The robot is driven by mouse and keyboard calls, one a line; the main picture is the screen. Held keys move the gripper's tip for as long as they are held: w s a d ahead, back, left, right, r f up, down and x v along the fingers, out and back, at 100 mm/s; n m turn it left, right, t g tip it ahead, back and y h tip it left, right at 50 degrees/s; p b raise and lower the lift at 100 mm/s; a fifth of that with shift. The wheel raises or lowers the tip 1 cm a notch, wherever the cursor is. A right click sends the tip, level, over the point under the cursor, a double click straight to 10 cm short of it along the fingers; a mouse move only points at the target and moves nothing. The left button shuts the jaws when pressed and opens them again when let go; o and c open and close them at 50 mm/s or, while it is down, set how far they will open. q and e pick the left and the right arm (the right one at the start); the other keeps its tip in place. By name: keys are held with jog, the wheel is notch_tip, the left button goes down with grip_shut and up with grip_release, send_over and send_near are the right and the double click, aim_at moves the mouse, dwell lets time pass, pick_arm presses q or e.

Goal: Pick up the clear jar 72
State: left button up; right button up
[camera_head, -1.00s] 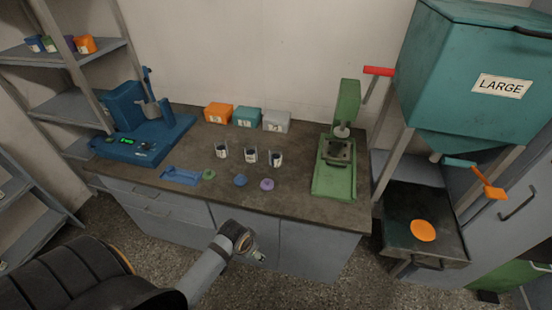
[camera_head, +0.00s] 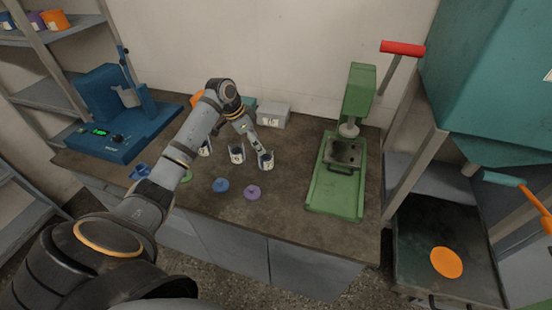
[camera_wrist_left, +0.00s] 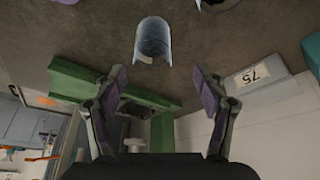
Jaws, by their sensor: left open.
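Several small clear jars with dark contents and white labels stand upright in a row on the bench; three show in the head view: a left jar (camera_head: 206,148), a middle jar (camera_head: 237,156) and a right jar (camera_head: 266,161). Their label numbers are too small to read, so I cannot tell which is 72. My left gripper (camera_head: 260,147) is open, just above and behind the right jar. In the left wrist view a clear jar (camera_wrist_left: 152,40) stands ahead of the open, empty fingers (camera_wrist_left: 158,78), roughly centred between them. My right gripper is not in view.
A green press (camera_head: 335,180) stands right of the jars. A grey box (camera_head: 273,116), labelled 75 in the wrist view (camera_wrist_left: 265,85), is behind them. Blue (camera_head: 220,185) and purple (camera_head: 252,192) lids lie in front. A blue machine (camera_head: 115,130) stands at left.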

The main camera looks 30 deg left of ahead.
aim_at(266, 159)
pick_arm(q)
jog(key=f, duration=0.1)
jog(key=d+f, duration=0.1)
jog(key=f, duration=0.1)
jog(key=shift+d+f+p, duration=0.15)
jog(key=shift+f+p, duration=0.05)
jog(key=shift+p, duration=0.15)
jog(key=shift+w+d+f, duration=0.15)
jog(key=shift+d+f, duration=0.05)
jog(key=shift+f, duration=0.35)
jog(key=x, duration=0.4)
jog(key=shift+w+f+p, duration=0.1)
jog(key=shift+f+p, duration=0.15)
jog(key=shift+p, duration=0.15)
jog(key=c, duration=1.3)
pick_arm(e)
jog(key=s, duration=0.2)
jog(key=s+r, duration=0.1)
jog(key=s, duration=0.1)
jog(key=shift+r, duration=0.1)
pick_arm(q)
jog(key=shift+r, duration=0.15)
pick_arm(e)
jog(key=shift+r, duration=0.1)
